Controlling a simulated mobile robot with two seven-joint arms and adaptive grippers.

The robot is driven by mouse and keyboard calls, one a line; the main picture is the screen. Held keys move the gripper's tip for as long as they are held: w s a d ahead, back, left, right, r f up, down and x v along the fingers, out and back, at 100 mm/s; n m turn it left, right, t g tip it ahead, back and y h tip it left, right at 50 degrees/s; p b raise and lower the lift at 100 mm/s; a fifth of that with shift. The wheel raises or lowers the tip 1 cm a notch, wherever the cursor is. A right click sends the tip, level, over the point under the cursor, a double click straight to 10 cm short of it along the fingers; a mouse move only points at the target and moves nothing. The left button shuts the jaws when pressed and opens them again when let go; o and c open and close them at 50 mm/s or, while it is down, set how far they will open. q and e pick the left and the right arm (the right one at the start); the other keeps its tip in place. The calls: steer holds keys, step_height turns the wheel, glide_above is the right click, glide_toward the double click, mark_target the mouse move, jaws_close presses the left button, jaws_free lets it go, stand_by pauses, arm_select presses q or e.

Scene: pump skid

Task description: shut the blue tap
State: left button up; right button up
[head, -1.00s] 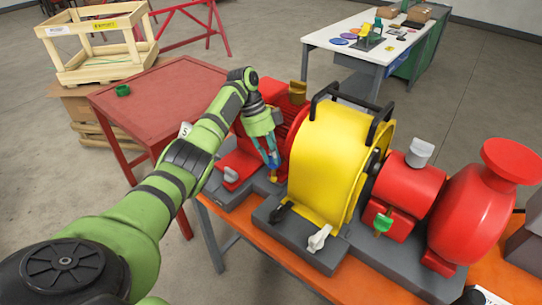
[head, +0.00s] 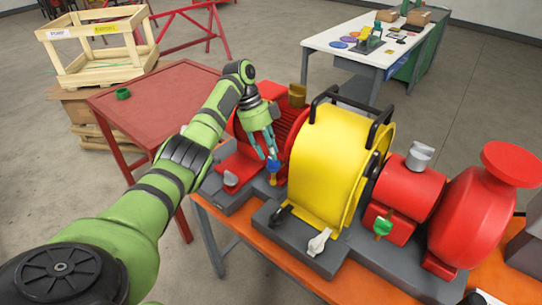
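The blue tap (head: 273,167) is a small blue handle on the skid between the red finned motor and the yellow guard, with a brassy part below it. My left gripper (head: 268,155) points down just above it, with its teal fingers apart. The fingertips are at or very near the top of the blue handle; I cannot tell whether they touch it. The fingers partly overlap the tap in the view, and its exact turn is hard to read. My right gripper is not in view.
The yellow guard (head: 329,150) stands close to the right of the tap, the red motor (head: 287,125) behind it. Other handles are grey (head: 230,178), black (head: 281,213), white (head: 318,241) and green (head: 382,226). A red table (head: 160,95) stands at the left.

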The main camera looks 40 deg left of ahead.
arm_select(q)
steer(key=v, duration=0.9)
steer(key=shift+r, duration=0.2)
steer(key=shift+a, duration=0.1)
